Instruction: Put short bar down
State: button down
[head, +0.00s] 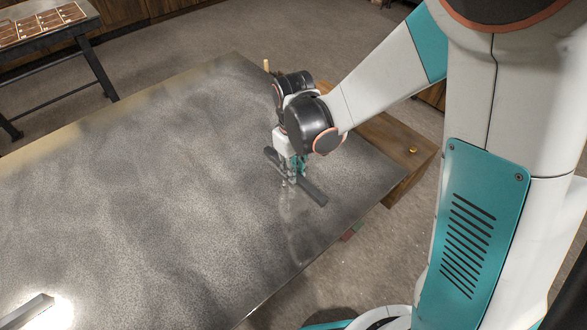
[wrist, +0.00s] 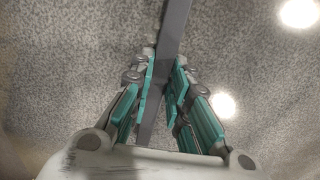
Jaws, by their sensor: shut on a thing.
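The short bar (head: 314,194) is a dark grey, straight, narrow piece over the right part of the speckled grey table (head: 130,190). It lies roughly level, slanting from upper left to lower right in the head view. My gripper (head: 288,181) points down and is shut on the bar near its middle. In the wrist view the bar (wrist: 176,28) runs up between the teal finger pads (wrist: 164,82). The bar is at or close above the tabletop; I cannot tell whether it touches. The fingers partly hide it.
A shiny metal piece (head: 27,311) lies at the table's near left edge. A wooden block or cabinet (head: 395,145) stands beyond the right edge. A side table with framed items (head: 42,24) is at the far left. The table's middle is clear.

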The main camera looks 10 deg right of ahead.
jog(key=shift+f, duration=0.15)
jog(key=c, duration=1.5)
grip_release()
jog(key=shift+c, duration=0.2)
notch_tip(320, 180, up, 12)
jog(key=p, duration=0.3)
jog(key=shift+r, duration=0.2)
